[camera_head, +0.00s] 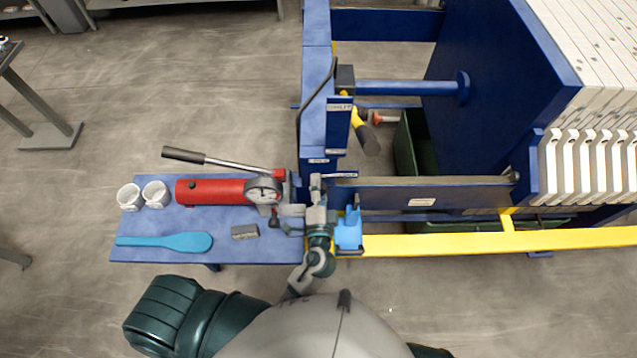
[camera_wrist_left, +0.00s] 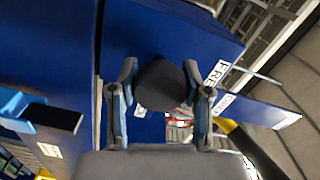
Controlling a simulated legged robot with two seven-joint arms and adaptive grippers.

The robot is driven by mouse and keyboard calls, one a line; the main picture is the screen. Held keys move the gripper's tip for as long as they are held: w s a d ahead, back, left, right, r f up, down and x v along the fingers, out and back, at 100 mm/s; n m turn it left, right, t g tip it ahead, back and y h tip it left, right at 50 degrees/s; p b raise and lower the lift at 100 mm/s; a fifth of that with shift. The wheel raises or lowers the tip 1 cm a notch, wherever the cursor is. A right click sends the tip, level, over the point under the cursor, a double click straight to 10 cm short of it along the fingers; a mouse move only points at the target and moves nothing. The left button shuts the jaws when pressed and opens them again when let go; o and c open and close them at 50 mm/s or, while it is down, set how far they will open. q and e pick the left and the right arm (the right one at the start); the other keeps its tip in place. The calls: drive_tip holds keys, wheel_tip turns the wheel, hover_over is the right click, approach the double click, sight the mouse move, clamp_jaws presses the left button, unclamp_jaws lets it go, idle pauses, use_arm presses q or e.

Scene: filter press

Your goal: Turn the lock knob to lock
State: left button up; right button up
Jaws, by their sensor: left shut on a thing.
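The lock knob (camera_wrist_left: 160,84) is a black, rounded knob on the blue press frame, seen in the left wrist view. My left gripper (camera_wrist_left: 162,108) has one finger on each side of it and is shut on it. A label reading "FREE" (camera_wrist_left: 216,73) sits just right of the knob, with another label plate beyond it. In the head view my left gripper (camera_head: 317,188) is at the blue press post, by the right end of the bench. There the knob is hidden behind the gripper. My right gripper is not in view.
The blue bench (camera_head: 150,250) holds a red hand pump (camera_head: 212,191) with gauge, two white cups (camera_head: 142,195), a blue paddle (camera_head: 180,242) and a grey block (camera_head: 244,232). A yellow-black handle (camera_head: 366,135) juts from the press. A yellow rail (camera_head: 450,244) runs right.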

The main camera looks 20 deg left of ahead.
use_arm(q)
drive_tip(key=shift+f+m+p, duration=0.15)
drive_tip(key=shift+m+p, duration=0.15)
drive_tip(key=shift+m, duration=0.4)
drive_tip(key=o, duration=1.2)
drive_tip(key=shift+d, duration=0.1)
drive_tip(key=v, duration=1.2)
